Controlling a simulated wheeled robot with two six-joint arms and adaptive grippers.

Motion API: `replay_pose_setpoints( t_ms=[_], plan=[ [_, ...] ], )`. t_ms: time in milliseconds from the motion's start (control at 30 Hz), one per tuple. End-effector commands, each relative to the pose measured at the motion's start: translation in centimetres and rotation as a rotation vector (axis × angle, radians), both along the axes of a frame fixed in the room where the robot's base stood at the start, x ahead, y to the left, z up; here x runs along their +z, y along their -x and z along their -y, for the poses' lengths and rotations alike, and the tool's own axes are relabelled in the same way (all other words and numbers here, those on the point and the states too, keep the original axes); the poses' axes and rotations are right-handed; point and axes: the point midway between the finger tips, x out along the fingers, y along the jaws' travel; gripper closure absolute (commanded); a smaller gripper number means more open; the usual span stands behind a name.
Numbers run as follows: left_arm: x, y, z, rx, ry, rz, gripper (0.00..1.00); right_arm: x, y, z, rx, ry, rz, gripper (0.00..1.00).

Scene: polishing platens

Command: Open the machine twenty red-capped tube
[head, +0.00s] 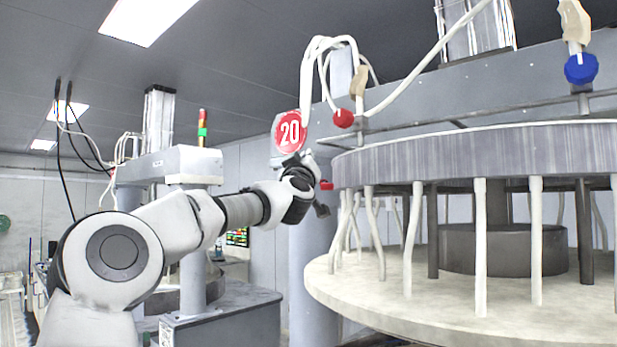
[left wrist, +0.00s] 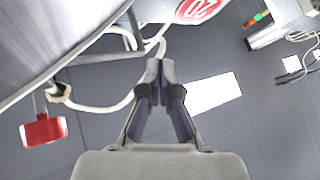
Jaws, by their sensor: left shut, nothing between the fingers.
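The round red sign "20" (head: 290,132) is fixed at the end of the machine's grey beam and shows in part at the top of the left wrist view (left wrist: 200,8). A red cap (head: 343,118) hangs by the white tubes beside the sign, below a tan clip. A red cap with a tan clip (left wrist: 43,130) is at the left of the left wrist view. My left gripper (head: 321,208) is below the sign, near the platen's left edge; its fingers (left wrist: 160,75) are together and empty, apart from the cap. My right gripper is in neither view.
A big round platen (head: 480,150) on several white posts fills the right, above a pale round table (head: 400,305). A blue cap (head: 581,68) hangs at the upper right. A small red part (head: 326,185) shows beside my gripper. Another machine (head: 190,165) stands behind my left arm.

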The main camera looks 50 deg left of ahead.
Motion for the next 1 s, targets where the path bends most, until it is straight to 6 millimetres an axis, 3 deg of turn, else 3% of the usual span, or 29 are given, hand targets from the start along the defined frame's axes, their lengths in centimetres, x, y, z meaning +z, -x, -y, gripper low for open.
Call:
replay_pose_setpoints(
  t_ms=[133,267,367,500,600,667,833,1000],
  plan=[
    [0.0,0.4,-0.1,0.071,-0.076,-0.071,1.00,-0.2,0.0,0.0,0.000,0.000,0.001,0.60],
    [-1.6,0.8,-2.0,0.211,-0.070,-0.242,1.00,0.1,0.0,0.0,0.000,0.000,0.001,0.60],
    [-2.2,0.2,-2.0,0.266,-0.010,-0.431,1.00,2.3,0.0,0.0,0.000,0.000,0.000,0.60],
    [-2.6,-1.6,0.5,0.216,0.105,-0.614,1.00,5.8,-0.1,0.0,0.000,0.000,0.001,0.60],
    [-1.4,-2.9,2.7,0.169,0.172,-0.629,1.00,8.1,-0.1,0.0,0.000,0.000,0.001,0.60],
    [-1.4,-3.2,3.0,0.171,0.160,-0.636,1.00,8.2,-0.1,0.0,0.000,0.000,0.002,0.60],
    [-1.9,-4.1,2.2,0.172,0.160,-0.637,1.00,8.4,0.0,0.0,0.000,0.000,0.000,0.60],
    [-1.9,-6.4,-0.1,0.173,0.162,-0.637,1.00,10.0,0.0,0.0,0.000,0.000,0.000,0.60]
  ],
)
